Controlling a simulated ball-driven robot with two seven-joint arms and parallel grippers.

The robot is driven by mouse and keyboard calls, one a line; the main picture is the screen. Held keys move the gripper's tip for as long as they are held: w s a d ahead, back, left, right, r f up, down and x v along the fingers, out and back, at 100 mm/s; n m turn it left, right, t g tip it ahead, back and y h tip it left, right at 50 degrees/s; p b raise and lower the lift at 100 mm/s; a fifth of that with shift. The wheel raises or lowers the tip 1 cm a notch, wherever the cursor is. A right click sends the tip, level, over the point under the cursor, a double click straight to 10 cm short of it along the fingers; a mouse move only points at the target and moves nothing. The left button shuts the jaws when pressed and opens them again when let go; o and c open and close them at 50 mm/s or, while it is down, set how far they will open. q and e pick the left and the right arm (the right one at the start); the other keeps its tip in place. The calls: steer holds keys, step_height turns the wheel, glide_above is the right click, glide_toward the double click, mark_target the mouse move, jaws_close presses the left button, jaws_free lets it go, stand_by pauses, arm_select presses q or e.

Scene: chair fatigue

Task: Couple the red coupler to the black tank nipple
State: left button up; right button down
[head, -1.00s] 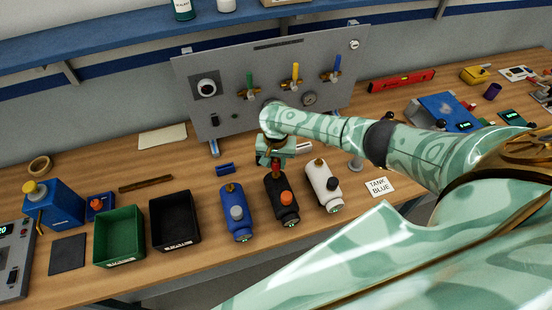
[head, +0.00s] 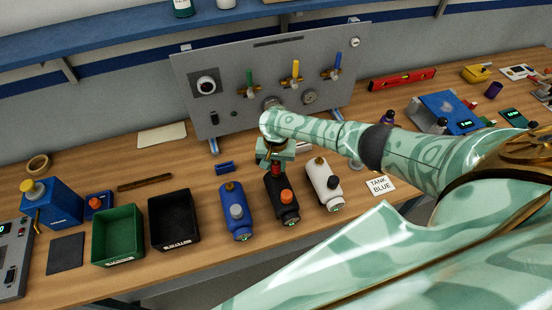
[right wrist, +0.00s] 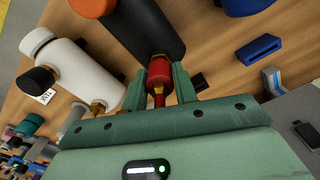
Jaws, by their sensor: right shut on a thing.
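The black tank (head: 282,205), with an orange knob, stands between the blue and white tanks on the bench. My right gripper (head: 271,162) is just above and behind its top end. In the right wrist view, the gripper (right wrist: 178,86) is shut on the red coupler (right wrist: 158,78), which sits between the fingers in line with the black tank (right wrist: 148,28). A little brass shows where the coupler meets the tank's end. The nipple is mostly hidden by the coupler, and I cannot tell whether it is seated. My left gripper is not in view.
The blue tank (head: 236,215) and white tank (head: 324,185) stand close on either side. A grey valve panel (head: 225,90) rises behind. Black (head: 174,220) and green (head: 118,236) bins are at left. A small blue block (head: 224,168) lies near the panel.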

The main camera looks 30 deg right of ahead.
steer(key=shift+f, duration=0.25)
steer(key=c, duration=1)
jaws_free()
steer(key=shift+r, duration=0.15)
step_height(320, 180, up, 16)
steer(key=p, duration=0.5)
